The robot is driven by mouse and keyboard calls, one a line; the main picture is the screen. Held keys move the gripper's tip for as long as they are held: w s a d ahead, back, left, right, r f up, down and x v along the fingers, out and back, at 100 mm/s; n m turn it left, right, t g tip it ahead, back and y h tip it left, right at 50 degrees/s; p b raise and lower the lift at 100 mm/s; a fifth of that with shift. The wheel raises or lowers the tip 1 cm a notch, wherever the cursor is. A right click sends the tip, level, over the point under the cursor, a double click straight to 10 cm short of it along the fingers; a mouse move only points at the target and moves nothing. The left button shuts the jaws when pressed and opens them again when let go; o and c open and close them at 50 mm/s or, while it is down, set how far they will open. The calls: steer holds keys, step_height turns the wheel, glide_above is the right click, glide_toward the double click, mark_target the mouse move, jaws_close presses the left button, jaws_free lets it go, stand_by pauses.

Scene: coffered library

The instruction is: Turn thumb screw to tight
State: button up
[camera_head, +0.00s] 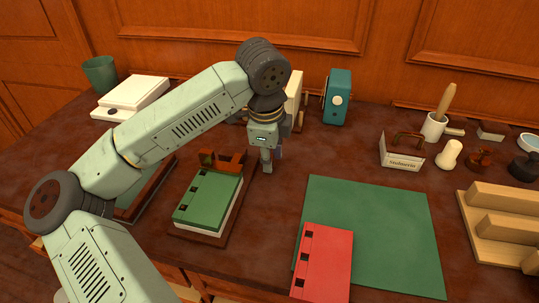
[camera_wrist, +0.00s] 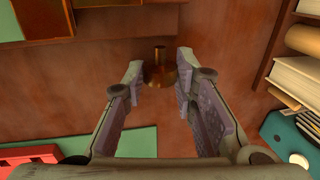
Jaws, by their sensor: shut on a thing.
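A brass-coloured thumb screw (camera_wrist: 160,72) with a thin stem shows between my fingertips in the wrist view. My gripper (camera_wrist: 161,75) is shut on it, with one finger on each side. In the head view my gripper (camera_head: 267,167) points down just right of a brown wooden stand (camera_head: 236,215) that holds a green book (camera_head: 208,196). An orange-brown upright piece (camera_head: 225,160) stands at the back of this stand. I cannot make out the thumb screw in the head view, and its marking for tightness is not visible.
Cream books (camera_head: 294,95) and a teal box (camera_head: 337,97) stand behind my gripper. A green mat (camera_head: 385,215) with a red book (camera_head: 323,262) lies at the front right. A card holder (camera_head: 401,153) and stamps stand farther right.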

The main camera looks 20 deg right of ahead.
jaws_close()
steer(key=g+y+p, duration=0.2)
steer(key=g, duration=0.1)
steer(key=shift+w+d+r, duration=0.2)
steer(key=shift+w, duration=0.1)
steer(key=shift+w+d+f+g+y+p, duration=0.15)
steer(key=shift+g+y+p, duration=0.5)
steer(key=shift+g, duration=0.35)
steer(key=o, duration=0.6)
jaws_free()
steer(key=shift+o, duration=0.2)
